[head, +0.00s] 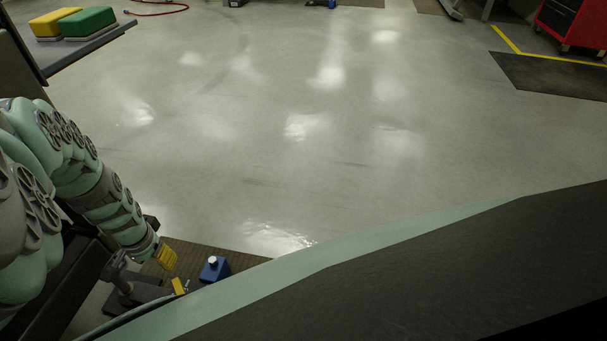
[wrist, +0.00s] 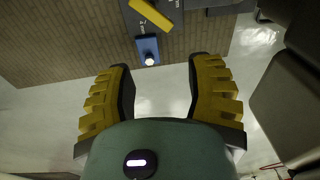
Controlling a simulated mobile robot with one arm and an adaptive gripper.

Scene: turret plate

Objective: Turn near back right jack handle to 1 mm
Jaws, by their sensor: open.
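My gripper (wrist: 161,70) is open and empty, its two yellow-and-black fingers wide apart. In the head view my gripper (head: 163,256) is low at the left, at the end of my arm. The yellow bar (head: 178,286) also shows in the head view. I cannot tell its reading or whether it is the near back right one. A blue block (wrist: 148,49) with a white knob sits beside it; the blue block (head: 215,270) also shows in the head view.
A brown ribbed mat (wrist: 60,50) lies under the blue block. Dark machine parts (wrist: 290,100) stand close at the right of the wrist view. A grey bench (head: 85,48) carries yellow and green blocks at upper left. The grey floor (head: 300,120) is widely clear.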

